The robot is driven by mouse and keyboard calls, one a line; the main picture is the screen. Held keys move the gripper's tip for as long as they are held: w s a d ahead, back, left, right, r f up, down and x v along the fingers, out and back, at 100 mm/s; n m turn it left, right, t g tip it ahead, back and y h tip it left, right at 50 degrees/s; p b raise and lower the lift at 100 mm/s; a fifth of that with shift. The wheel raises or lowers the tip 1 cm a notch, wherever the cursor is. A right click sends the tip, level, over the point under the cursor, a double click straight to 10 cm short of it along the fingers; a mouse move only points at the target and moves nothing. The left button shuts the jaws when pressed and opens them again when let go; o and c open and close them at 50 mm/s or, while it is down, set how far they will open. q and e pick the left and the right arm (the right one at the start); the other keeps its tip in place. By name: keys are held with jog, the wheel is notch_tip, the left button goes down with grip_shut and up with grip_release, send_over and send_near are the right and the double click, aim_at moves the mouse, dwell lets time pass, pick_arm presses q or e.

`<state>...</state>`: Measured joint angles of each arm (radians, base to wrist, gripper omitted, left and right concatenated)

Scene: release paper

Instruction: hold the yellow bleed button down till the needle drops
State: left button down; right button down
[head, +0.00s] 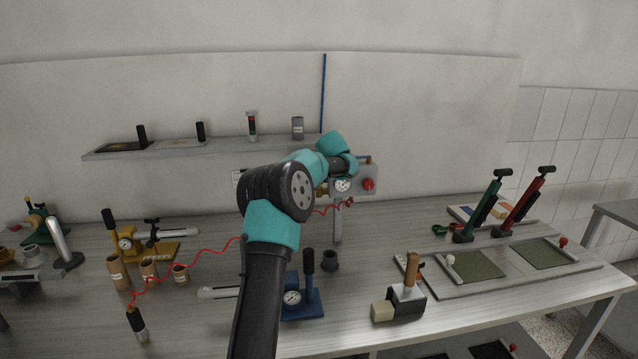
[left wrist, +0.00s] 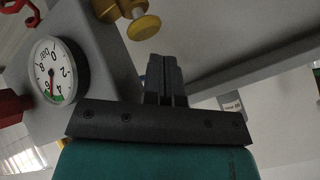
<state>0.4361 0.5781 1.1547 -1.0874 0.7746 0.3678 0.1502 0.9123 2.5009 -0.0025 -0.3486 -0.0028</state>
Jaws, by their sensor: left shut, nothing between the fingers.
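The yellow bleed button (left wrist: 143,27) sits on the end of a brass fitting (left wrist: 118,9) on the grey gauge box (left wrist: 100,65), in the left wrist view. My left gripper (left wrist: 166,62) is shut and empty, its fingertips just below and right of the button in that view; I see no contact. The round white gauge (left wrist: 58,70) has its red needle pointing into the green band, near the 4 and 6. In the head view the gauge box (head: 352,193) stands behind my left wrist, with its gauge (head: 342,185) showing; I cannot make out the button there. My right gripper is out of view.
A red knob (head: 368,184) is on the box, right of the gauge. A red coiled hose (head: 210,250) crosses the table. A shelf (head: 190,147) runs along the back panel. A blue gauge tool (head: 304,297) and a wooden-handled block (head: 407,297) stand in front.

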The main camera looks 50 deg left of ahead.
pick_arm(q)
jog(key=shift+f, duration=0.1)
dwell(0.6)
jog(key=shift+f, duration=0.35)
jog(key=shift+f, duration=1)
dwell(0.7)
jog(key=shift+s+f, duration=0.1)
jog(key=shift+s, duration=0.05)
dwell(1.4)
dwell(0.6)
jog(key=shift+a+r, duration=0.2)
jog(key=shift+r, duration=0.95)
jog(key=shift+w+d+r, duration=0.1)
jog(key=shift+r, duration=1.15)
jog(key=shift+w+d+r, duration=0.1)
jog(key=shift+r, duration=1.15)
